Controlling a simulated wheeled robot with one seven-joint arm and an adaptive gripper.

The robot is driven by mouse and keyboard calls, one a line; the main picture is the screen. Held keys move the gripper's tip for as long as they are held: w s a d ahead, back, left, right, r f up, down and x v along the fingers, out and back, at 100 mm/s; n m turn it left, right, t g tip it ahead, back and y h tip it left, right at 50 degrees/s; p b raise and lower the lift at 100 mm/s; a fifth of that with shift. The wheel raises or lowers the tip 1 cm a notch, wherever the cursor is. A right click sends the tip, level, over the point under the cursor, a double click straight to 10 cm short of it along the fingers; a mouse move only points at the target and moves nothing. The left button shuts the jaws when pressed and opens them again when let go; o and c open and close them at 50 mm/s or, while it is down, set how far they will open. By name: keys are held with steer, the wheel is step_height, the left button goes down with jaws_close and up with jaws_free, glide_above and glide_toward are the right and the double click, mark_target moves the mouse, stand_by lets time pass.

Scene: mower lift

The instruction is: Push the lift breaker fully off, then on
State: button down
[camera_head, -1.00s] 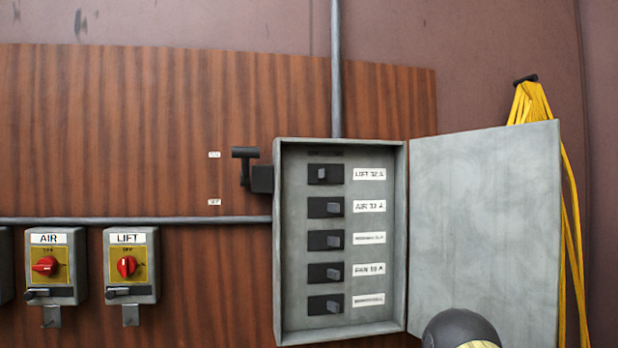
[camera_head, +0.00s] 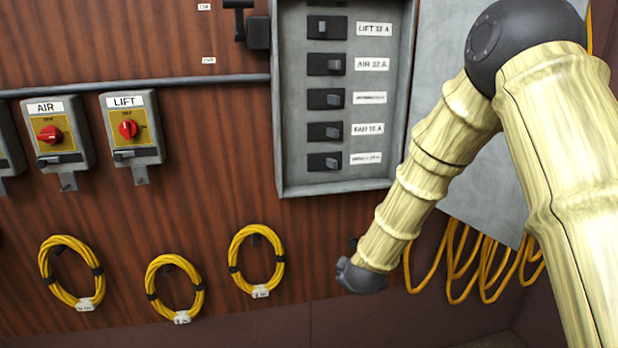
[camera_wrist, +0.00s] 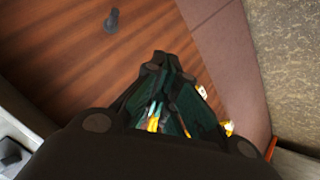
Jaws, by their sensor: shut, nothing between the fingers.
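The lift breaker (camera_head: 323,27) is the top dark switch in the open grey breaker box (camera_head: 281,130), beside the "LIFT 32 A" label. Its small grey toggle sits left of the line of the toggles below it. My gripper (camera_wrist: 168,62) shows in the wrist view with its dark fingers drawn together and nothing held. It points at the wood panel (camera_wrist: 70,60), apart from the breaker. In the head view my arm comes down right of the box, and its fingers cannot be made out there.
Several other breakers (camera_head: 324,64) sit below the lift one. The open door (camera_head: 435,40) is partly behind my arm. A black lever (camera_head: 239,15) is left of the box. AIR (camera_head: 50,135) and LIFT (camera_head: 130,130) rotary switches are farther left. Yellow cable coils (camera_head: 257,262) hang below.

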steer(key=w+a+r+n+t, duration=0.15)
steer(key=w+r, duration=0.25)
steer(key=r, duration=0.5)
steer(key=w+a+r+n+t, duration=0.15)
steer(key=w+r, duration=0.25)
steer(key=r, duration=0.5)
steer(key=n+t+y+p, duration=0.1)
steer(key=n+t+y, duration=0.1)
steer(key=n+t, duration=0.4)
glide_toward(292, 25)
steer(key=s, duration=0.3)
steer(key=shift+s+d+r+n+g, duration=0.2)
steer(key=shift+r+n+g, duration=0.1)
steer(key=shift+r+g, duration=0.1)
steer(key=shift+w, duration=0.2)
steer(key=w+p, duration=0.1)
steer(key=w, duration=0.2)
steer(key=w+a+p, duration=0.1)
steer(key=w, duration=0.2)
steer(key=w+p, duration=0.2)
steer(key=w, duration=0.2)
steer(key=shift+a, duration=0.25)
steer(key=shift+s+d+f+p, duration=0.1)
steer(key=shift+s+d+p, duration=0.15)
steer(key=shift+d, duration=0.7)
steer(key=shift+s+d+p, duration=0.15)
steer(key=shift+s+d, duration=0.05)
steer(key=shift+d, duration=0.7)
steer(key=shift+s+d, duration=0.1)
steer(key=shift+d, duration=0.1)
